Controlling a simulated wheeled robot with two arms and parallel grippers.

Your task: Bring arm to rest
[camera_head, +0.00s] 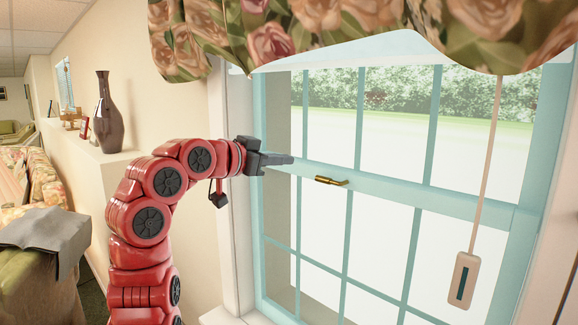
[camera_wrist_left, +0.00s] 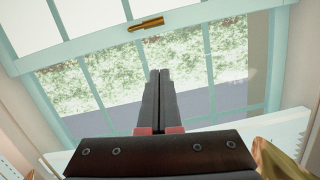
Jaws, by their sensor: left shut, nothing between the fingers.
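My left arm (camera_head: 147,221) is red, comes up from the lower left and bends toward the window. My left gripper (camera_head: 291,160) is shut and empty, its fingers pointing right in front of the window's teal middle rail. In the left wrist view the gripper's two dark fingers (camera_wrist_left: 160,73) lie side by side with no object between them. The window's brass latch (camera_head: 331,181) is a short way right of the fingertips and apart from them in the head view. The latch also shows at the top of the left wrist view (camera_wrist_left: 146,24). My right gripper is not in view.
A flowered valance (camera_head: 290,30) hangs over the window top. A pull cord with a pale handle (camera_head: 464,280) hangs at the right. A dark vase (camera_head: 108,112) stands on a ledge at the left. A grey cloth (camera_head: 45,232) lies over a seat at the lower left.

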